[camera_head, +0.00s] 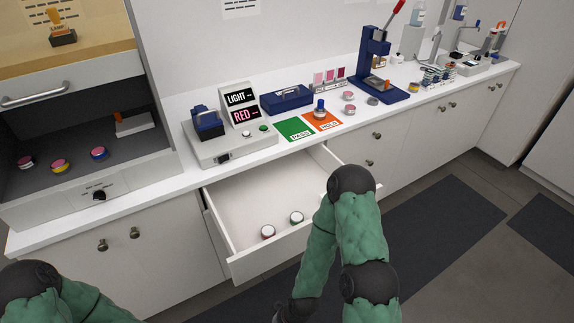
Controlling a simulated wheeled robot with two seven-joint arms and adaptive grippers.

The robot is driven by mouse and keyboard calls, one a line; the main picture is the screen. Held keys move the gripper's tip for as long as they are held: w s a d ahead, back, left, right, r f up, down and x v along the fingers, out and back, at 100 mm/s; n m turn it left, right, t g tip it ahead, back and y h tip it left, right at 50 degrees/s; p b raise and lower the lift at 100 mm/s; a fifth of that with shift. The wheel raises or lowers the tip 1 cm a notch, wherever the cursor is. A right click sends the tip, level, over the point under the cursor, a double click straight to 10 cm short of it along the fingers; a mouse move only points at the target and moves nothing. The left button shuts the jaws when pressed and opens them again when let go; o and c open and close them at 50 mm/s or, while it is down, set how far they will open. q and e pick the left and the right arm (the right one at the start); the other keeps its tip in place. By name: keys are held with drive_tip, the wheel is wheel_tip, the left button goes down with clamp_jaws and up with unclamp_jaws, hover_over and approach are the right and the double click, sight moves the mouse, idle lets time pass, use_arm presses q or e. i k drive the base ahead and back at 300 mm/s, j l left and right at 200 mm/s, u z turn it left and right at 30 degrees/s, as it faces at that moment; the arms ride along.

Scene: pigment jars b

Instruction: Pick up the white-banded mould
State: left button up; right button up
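Several small round moulds with pink or pale tops are in view, but their bands are small and hard to read. Two pink-topped moulds stand on the counter by the blue press, a rear one (349,95) and a front one (348,110); either may have a pale band, but I cannot tell for sure.
The open drawer (225,235) juts from the counter. The dark cabinet at left holds several moulds, including a yellow-banded one (61,167) and a blue-banded one (99,153). A green pad (295,129), an orange pad (329,124) and the blue press (372,60) occupy the counter.

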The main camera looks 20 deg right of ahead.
sight(317, 116)
drive_tip(key=z, duration=1.15)
